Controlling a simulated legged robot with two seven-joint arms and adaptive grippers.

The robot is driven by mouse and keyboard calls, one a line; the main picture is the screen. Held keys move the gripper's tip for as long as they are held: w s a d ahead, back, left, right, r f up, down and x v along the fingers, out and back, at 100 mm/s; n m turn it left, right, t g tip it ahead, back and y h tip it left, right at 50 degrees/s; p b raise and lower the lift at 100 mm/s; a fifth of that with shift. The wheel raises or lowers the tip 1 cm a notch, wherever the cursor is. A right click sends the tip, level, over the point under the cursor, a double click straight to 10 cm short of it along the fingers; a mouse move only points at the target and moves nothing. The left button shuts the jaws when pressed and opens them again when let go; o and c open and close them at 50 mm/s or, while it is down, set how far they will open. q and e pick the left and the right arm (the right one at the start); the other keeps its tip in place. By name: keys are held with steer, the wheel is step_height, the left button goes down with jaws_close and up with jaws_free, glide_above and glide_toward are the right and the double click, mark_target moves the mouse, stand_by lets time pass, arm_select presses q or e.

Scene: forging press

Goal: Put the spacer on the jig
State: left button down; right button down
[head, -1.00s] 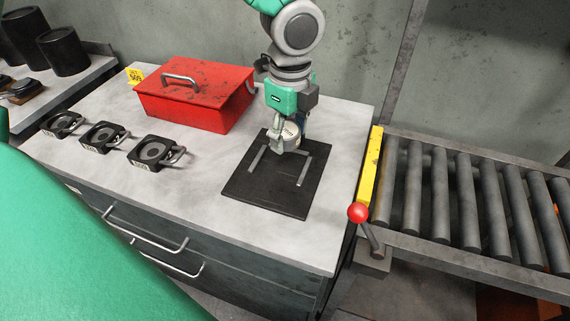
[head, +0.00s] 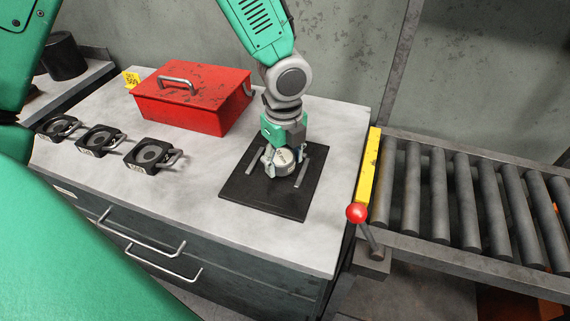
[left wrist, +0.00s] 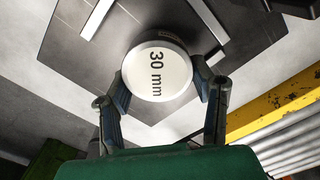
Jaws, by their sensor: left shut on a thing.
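The spacer (head: 284,157) is a short round disc with a white top, and its top reads "30 mm" in the left wrist view (left wrist: 157,74). The jig (head: 262,197) is a black square plate with light raised bars; it also shows in the left wrist view (left wrist: 82,70). My left gripper (head: 284,168) points down over the plate. Its fingers (left wrist: 162,92) are shut on opposite sides of the spacer. The spacer is between the raised bars, low over the plate or touching it; I cannot tell which. My right gripper is not in view.
A red toolbox (head: 194,98) with a yellow tag stands behind left. Several black handled blocks, one here (head: 150,155), line the bench's left part. A yellow bar (head: 369,165) and red-knobbed lever (head: 357,213) stand at the right edge, before a roller conveyor (head: 450,200).

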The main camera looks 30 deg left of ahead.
mark_target(278, 156)
arm_select(q)
steer(key=shift+a+f, duration=0.25)
steer(key=shift+f, duration=0.4)
steer(key=shift+a+f, duration=0.15)
steer(key=shift+a, duration=0.4)
steer(key=c, duration=0.7)
jaws_free()
steer(key=shift+a, duration=0.15)
steer(key=shift+d, duration=0.65)
steer(key=shift+d+r, duration=0.1)
steer(key=shift+r, duration=0.35)
steer(key=r, duration=0.3)
steer(key=r+p, duration=0.1)
steer(key=r, duration=0.2)
steer(key=a+r, duration=0.1)
steer(key=r, duration=0.3)
steer(key=shift+r+p, duration=0.1)
steer(key=shift+p, duration=0.25)
steer(key=shift+d+r, duration=0.3)
steer(key=shift+r, duration=0.2)
steer(key=shift+d, duration=0.15)
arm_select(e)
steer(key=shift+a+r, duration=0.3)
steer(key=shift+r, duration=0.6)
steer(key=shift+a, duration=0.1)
